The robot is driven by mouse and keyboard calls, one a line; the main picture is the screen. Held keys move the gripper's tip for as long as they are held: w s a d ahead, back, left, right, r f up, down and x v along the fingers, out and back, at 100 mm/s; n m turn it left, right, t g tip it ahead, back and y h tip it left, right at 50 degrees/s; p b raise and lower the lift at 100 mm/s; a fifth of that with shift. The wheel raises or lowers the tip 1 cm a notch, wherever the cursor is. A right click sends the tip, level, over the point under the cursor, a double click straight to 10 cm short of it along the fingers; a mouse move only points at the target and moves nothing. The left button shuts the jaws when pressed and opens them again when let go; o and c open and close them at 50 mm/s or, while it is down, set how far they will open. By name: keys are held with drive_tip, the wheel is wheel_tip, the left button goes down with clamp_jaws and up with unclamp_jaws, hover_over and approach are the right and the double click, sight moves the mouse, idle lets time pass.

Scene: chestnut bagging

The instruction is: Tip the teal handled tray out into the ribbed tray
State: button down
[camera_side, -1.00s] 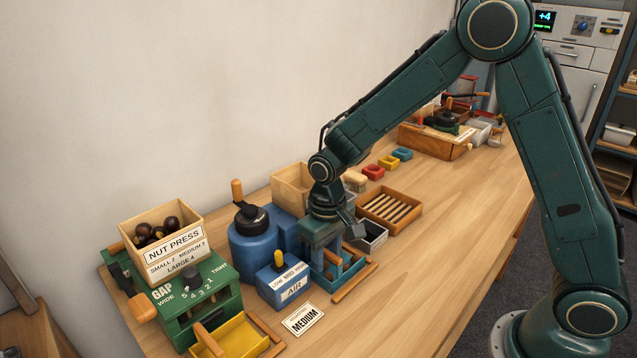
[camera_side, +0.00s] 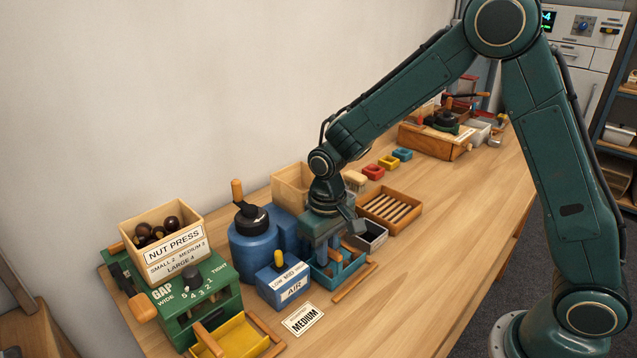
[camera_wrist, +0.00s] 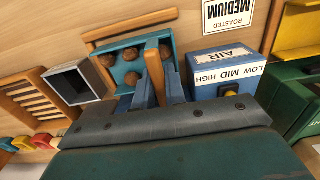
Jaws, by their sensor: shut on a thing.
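The teal handled tray (camera_side: 351,272) stands on the bench in the side view, below my gripper (camera_side: 330,262). In the wrist view the teal tray (camera_wrist: 168,47) holds several brown chestnuts (camera_wrist: 131,80). Its wooden handle (camera_wrist: 154,70) runs between the fingertips of my gripper (camera_wrist: 160,90), which is shut on it. Another wooden bar (camera_wrist: 130,25) lies along the tray's far edge. The ribbed tray (camera_side: 410,217), a wooden tray with pale slats, is behind and right of the teal tray. It also shows in the wrist view (camera_wrist: 15,80) and looks empty.
A small grey bin (camera_side: 372,240) stands between the two trays. The blue air box (camera_side: 284,287) is close on the teal tray's left. The green nut press (camera_side: 205,305) and yellow tray (camera_side: 240,337) are farther left. Bare bench (camera_side: 420,275) lies to the right.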

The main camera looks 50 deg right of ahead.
drive_tip(key=shift+r, duration=2.05)
drive_tip(key=shift+r, duration=0.5)
wheel_tip(320, 180, up, 20)
drive_tip(key=w+d+m+t, duration=0.1)
drive_tip(key=w+d+m, duration=0.3)
drive_tip(key=d+m, duration=0.95)
drive_tip(key=w+d+m, duration=0.3)
drive_tip(key=d+m, duration=0.7)
drive_tip(key=d, duration=0.7)
wheel_tip(320, 180, down, 18)
drive_tip(key=shift+a+f, duration=0.2)
drive_tip(key=shift+a, duration=0.2)
drive_tip(key=shift+s+n+h, duration=0.1)
drive_tip(key=shift+n+h, duration=0.15)
drive_tip(key=shift+h, duration=0.05)
